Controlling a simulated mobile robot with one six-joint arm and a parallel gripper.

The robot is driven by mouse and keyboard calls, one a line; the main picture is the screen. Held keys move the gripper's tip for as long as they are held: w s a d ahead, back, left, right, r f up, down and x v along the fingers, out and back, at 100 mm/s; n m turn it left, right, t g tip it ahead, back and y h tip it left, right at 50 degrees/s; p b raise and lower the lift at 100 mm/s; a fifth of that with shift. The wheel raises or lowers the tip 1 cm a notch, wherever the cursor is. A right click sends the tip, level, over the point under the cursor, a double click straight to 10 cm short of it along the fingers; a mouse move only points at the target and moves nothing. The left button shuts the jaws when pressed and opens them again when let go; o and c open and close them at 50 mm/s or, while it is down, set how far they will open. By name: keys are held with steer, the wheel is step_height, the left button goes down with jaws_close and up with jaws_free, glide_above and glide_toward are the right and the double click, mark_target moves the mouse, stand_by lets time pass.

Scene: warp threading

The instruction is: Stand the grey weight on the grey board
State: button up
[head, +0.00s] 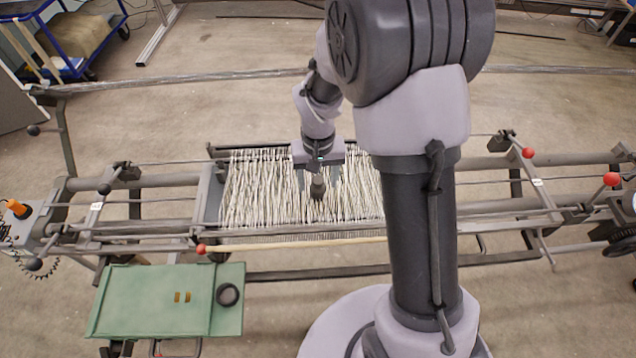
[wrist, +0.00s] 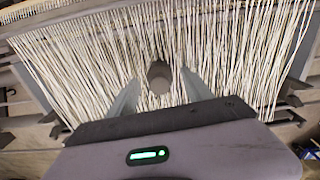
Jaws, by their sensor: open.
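The grey weight (head: 317,190) shows as a small dark grey body over the white warp threads, just below my gripper (head: 317,172). In the wrist view the weight (wrist: 160,73) is a round grey shape between the two fingertips of my gripper (wrist: 160,80). The fingers are spread, with a visible gap on each side of the weight. I cannot tell how far the weight is below the fingertips, or what supports it. I cannot pick out a grey board for certain in either view.
The loom frame (head: 210,195) surrounds the warp threads (head: 255,190). A pale wooden rod (head: 290,245) runs along the front. A green table (head: 150,300) at the front left bears two small brass pieces (head: 182,297) and a black round dish (head: 228,294). Red-knobbed levers (head: 528,153) stick up at right.

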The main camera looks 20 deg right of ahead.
step_height(320, 180, up, 10)
steer(key=shift+s+f+p, duration=0.1)
steer(key=shift+f+p, duration=0.05)
steer(key=shift+p, duration=1.05)
step_height(320, 180, up, 8)
steer(key=t, duration=0.2)
glide_above(318, 180)
steer(key=s+a, duration=0.1)
steer(key=s, duration=0.3)
steer(key=s+a+r+m+t+y, duration=0.1)
steer(key=s+r+t, duration=0.1)
steer(key=s+r, duration=0.2)
steer(key=s+a+r+m+t+y, duration=0.1)
steer(key=s+r, duration=0.3)
steer(key=s, duration=0.7)
steer(key=shift+a+r+m+t, duration=0.25)
steer(key=shift+a+m+t, duration=0.05)
steer(key=shift+a+t, duration=0.15)
